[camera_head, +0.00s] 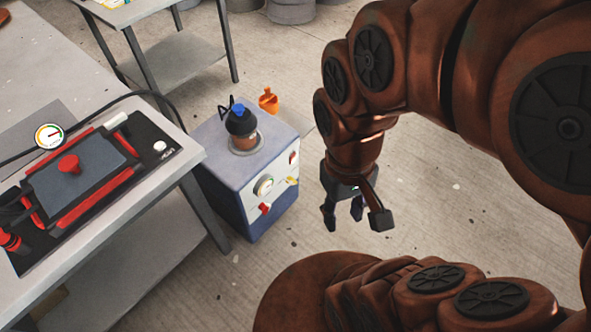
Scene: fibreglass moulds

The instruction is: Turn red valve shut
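Several red parts could be the red valve. A red knob (68,163) stands on a grey plate on the table at the left. A small red handle (265,208) sits on the front of a blue-and-white machine (233,198), below its gauge, and another red part (293,158) is higher on the same face. I cannot tell which is the valve or how far any is turned. My gripper (355,214) points down to the right of the machine, apart from it, with its fingers spread and nothing between them.
A table (170,180) at the left carries a black board, red bars, a round gauge (49,135) and a black hose. A dark pot (241,122) and an orange part (268,100) are on or by the machine. The floor behind my gripper is clear.

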